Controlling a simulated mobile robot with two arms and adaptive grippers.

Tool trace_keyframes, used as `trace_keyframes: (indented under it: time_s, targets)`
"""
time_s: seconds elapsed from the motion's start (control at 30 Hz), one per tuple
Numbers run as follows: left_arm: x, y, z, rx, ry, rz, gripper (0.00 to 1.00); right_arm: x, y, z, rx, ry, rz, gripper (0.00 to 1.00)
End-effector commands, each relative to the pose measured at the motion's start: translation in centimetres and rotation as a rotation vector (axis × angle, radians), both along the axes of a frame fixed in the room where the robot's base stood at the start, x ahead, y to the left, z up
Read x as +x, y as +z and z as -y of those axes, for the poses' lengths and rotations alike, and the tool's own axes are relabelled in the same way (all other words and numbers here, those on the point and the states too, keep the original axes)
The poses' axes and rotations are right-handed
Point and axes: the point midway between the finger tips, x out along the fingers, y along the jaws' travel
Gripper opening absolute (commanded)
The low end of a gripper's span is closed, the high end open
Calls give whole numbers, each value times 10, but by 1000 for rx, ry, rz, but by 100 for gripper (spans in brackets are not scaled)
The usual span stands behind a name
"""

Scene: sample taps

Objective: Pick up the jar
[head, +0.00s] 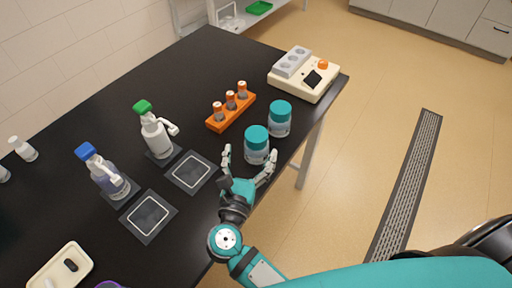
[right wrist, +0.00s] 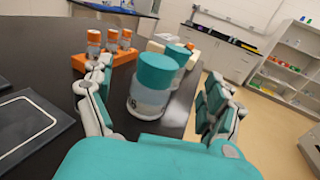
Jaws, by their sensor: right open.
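Two clear jars with teal lids stand upright near the right edge of the black table. The nearer jar (head: 256,146) also shows in the right wrist view (right wrist: 151,86), with a dark mark low on its side. The farther jar (head: 279,119) stands just behind it and is partly hidden by it in the right wrist view (right wrist: 179,56). My right gripper (head: 248,163) is open, its fingers to either side of the nearer jar, with the jar ahead of the palm. Whether any finger touches it, I cannot tell. My left gripper is not in view.
A cream device (head: 304,78) sits at the far table corner. Green-topped (head: 154,134) and blue-topped (head: 102,171) dispensers stand left, near two dark square mats (head: 192,173) (head: 149,216). The table edge is close on the right.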

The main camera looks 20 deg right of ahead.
Motion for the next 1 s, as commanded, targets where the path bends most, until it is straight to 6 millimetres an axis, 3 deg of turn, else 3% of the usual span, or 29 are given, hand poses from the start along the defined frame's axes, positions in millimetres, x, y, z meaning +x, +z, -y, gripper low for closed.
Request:
trace_keyframes:
  time_s: [0.1,0.27,0.53,0.8,1.0]
  targets:
    - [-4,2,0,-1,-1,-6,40,0,-26,0,-8,2,-4,89]
    - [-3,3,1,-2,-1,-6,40,0,-51,0,-7,2,1,89]
    - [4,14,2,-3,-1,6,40,21,-46,12,-6,0,2,89]
    - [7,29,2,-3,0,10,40,59,-45,33,-7,2,3,89]
    - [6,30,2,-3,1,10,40,66,-48,37,-4,1,0,89]
